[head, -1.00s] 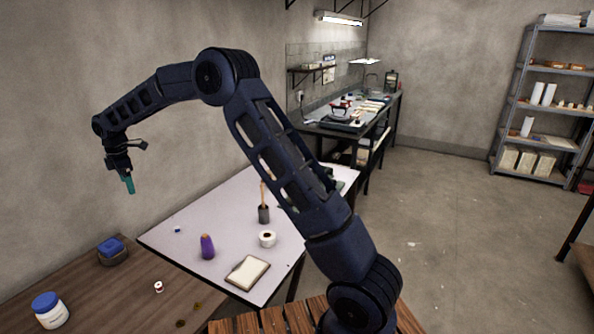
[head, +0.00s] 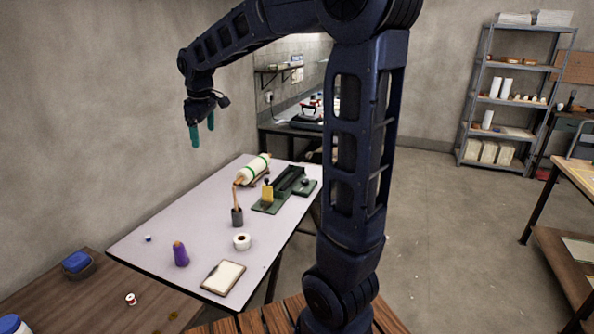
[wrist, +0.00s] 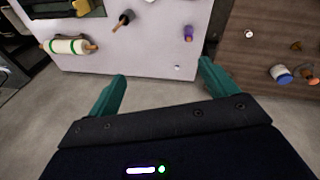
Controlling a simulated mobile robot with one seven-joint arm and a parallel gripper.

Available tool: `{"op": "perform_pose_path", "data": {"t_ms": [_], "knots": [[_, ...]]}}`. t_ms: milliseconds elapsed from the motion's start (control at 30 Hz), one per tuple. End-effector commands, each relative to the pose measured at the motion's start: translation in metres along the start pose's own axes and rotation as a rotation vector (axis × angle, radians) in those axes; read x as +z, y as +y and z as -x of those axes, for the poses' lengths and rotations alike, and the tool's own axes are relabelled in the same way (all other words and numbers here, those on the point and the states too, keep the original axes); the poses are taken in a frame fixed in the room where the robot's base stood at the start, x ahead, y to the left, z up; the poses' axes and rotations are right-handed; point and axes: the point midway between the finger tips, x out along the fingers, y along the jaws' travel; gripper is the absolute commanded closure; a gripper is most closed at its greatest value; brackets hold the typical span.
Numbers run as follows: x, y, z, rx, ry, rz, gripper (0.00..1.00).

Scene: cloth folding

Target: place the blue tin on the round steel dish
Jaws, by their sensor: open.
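A blue, roughly square thing (head: 77,262) with a dark lower part sits on the brown wooden table at the left in the head view; it may be the blue tin, but I cannot tell. A white jar with a blue lid (head: 12,325) is cut off at the lower left corner. I cannot pick out a round steel dish in either view. My gripper (head: 202,133) is open and empty, fingers pointing down, high above the tables near the left wall. Its teal fingers also frame empty space in the wrist view (wrist: 162,70).
A red-and-white spool (head: 130,299) lies on the wooden table (head: 60,310). Open floor lies right.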

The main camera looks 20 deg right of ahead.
Motion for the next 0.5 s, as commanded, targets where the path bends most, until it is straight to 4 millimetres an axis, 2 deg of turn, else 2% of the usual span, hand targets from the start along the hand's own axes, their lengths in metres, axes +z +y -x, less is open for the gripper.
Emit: {"op": "perform_pose_path", "data": {"t_ms": [33, 100, 267, 500], "knots": [[0.022, 0.0, 0.008, 0.011, 0.006, -0.054, 0.15], [0.05, -0.002, 0.014, 0.021, 0.011, -0.13, 0.15], [0.11, -0.012, 0.025, 0.043, 0.028, -0.303, 0.15], [0.195, -0.038, 0.031, 0.073, 0.061, -0.561, 0.15]]}}
